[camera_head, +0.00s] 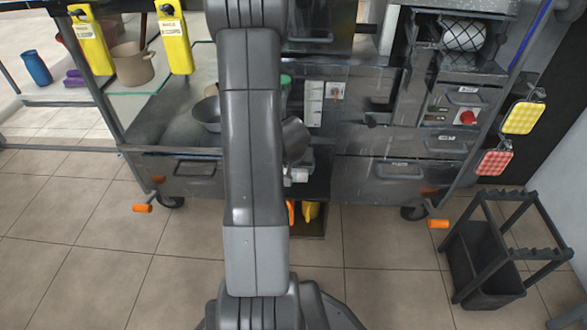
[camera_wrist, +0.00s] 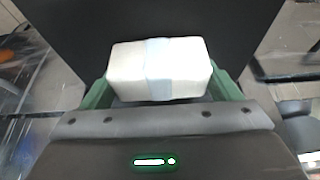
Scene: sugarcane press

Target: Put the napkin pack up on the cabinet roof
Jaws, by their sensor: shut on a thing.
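The napkin pack (camera_wrist: 125,72) is a white block with a pale blue band around its middle. It shows in the wrist view, held between the two green fingers of my gripper (camera_wrist: 160,85). The gripper is shut on its left and right sides. A plain dark surface lies behind the pack in the wrist view; I cannot tell whether the pack touches it. In the head view my arm stands in front of the grey metal cart cabinet (camera_head: 385,150). The gripper and the pack are out of that view, and so is the cabinet's roof.
A bowl (camera_head: 207,115) sits on the cart's counter. Yellow tags (camera_head: 176,45) hang at the upper left, with a tan pot (camera_head: 132,65) and a blue vase (camera_head: 36,68) beyond. A dark rack (camera_head: 490,250) stands at the right. Tiled floor is clear at the front left.

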